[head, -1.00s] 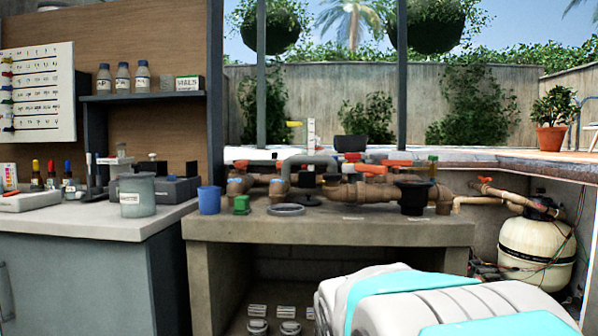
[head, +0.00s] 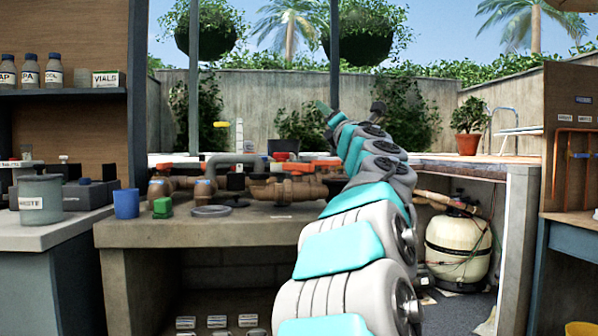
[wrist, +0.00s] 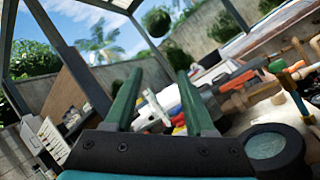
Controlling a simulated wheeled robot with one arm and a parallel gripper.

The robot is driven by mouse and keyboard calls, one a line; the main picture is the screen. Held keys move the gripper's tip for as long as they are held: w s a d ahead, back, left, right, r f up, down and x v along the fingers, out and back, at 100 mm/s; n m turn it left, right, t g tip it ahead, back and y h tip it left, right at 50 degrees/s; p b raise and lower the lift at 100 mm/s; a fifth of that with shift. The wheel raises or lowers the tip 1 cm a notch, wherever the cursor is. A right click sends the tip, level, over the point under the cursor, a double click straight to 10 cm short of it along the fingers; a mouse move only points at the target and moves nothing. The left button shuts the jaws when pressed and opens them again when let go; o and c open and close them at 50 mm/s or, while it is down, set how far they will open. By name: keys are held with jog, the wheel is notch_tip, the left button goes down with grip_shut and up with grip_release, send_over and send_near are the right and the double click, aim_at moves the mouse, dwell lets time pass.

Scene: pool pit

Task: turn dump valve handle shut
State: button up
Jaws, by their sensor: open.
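Several valve handles show on the brown pipework (head: 285,190) on the concrete bench, and I cannot tell which is the dump valve's. An orange handle (head: 325,163) lies along the pipes left of my arm, and a yellow one (head: 221,124) stands higher at the left. My gripper (head: 350,108) is raised above and beyond the bench's right part, open. In the wrist view its two green fingers (wrist: 158,85) are apart with nothing held. There, an orange handle (wrist: 240,77) and a green-topped part (wrist: 277,66) show right of the fingers, on tilted-looking pipework. My arm hides the right end of the pipes.
A blue cup (head: 126,204) and a green block (head: 162,207) stand at the bench's left end. A grey cabinet with a waste pot (head: 40,200) is at the left. A cream tank (head: 458,249) stands right of the bench. A wooden panel (head: 570,150) is at far right.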

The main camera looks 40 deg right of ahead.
notch_tip(320, 180, down, 3)
jog(key=w+n+y, duration=0.2)
jog(key=n+y, duration=0.4)
jog(key=n, duration=0.2)
jog(key=n+g+y+b, duration=0.1)
jog(key=n+g+y, duration=0.25)
jog(key=n, duration=0.35)
send_near(297, 166)
jog(key=w, duration=0.1)
jog(key=w+d, duration=0.1)
jog(key=w, duration=0.1)
jog(key=shift+w+d+y, duration=0.1)
jog(key=shift+w+y, duration=0.05)
jog(key=shift+y, duration=0.2)
jog(key=shift+w+f, duration=0.15)
jog(key=w+p, duration=0.1)
jog(key=w, duration=0.2)
jog(key=w+p, duration=0.1)
jog(key=w, duration=0.2)
jog(key=shift+a, duration=0.25)
jog(key=shift+w, duration=0.7)
grip_shut()
